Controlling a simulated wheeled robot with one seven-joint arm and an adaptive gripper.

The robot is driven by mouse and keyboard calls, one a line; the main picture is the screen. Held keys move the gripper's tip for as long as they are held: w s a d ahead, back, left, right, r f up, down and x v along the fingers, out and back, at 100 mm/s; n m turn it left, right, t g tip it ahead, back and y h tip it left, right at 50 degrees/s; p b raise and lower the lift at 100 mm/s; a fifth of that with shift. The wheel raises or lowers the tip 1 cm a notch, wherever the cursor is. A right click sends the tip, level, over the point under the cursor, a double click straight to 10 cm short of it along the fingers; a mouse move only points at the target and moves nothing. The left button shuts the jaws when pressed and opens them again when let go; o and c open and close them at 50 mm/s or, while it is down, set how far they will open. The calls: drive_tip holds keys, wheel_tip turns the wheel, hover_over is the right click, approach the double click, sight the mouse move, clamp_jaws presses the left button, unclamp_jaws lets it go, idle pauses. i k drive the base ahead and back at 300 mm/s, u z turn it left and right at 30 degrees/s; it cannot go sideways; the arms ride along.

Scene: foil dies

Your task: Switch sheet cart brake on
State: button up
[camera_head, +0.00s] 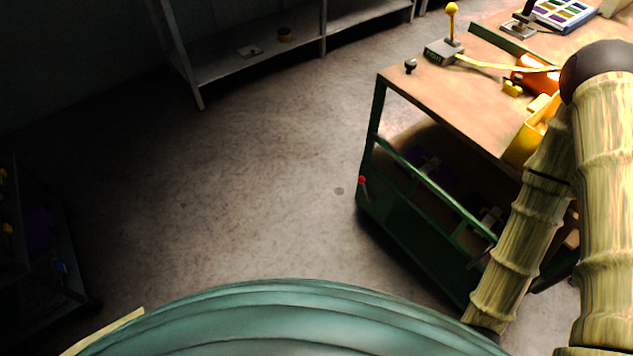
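A green-framed bench or cart with a wooden top (440,98) stands at the right in the head view. I cannot tell for sure whether it is the sheet cart. A small lever with a red knob (362,181) sits low at its near left corner, tilted, with the knob uppermost. Whether this lever is the brake, and whether it is on or off, I cannot tell. My bamboo-textured arm crosses the right side, in front of the bench. My gripper is not in view.
On the bench top are a yellow-knobbed lever on a grey base (445,48), a small black knob (410,66) and a yellow bin (527,140). A shelf (270,62) stands at the back, and a dark rack (45,250) at the left. The floor between is clear.

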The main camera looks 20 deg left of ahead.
sight(361, 179)
drive_tip(key=u, duration=0.2)
drive_tip(key=k, duration=0.65)
drive_tip(key=u, duration=0.6)
drive_tip(key=i, duration=1.15)
drive_tip(key=u, duration=0.35)
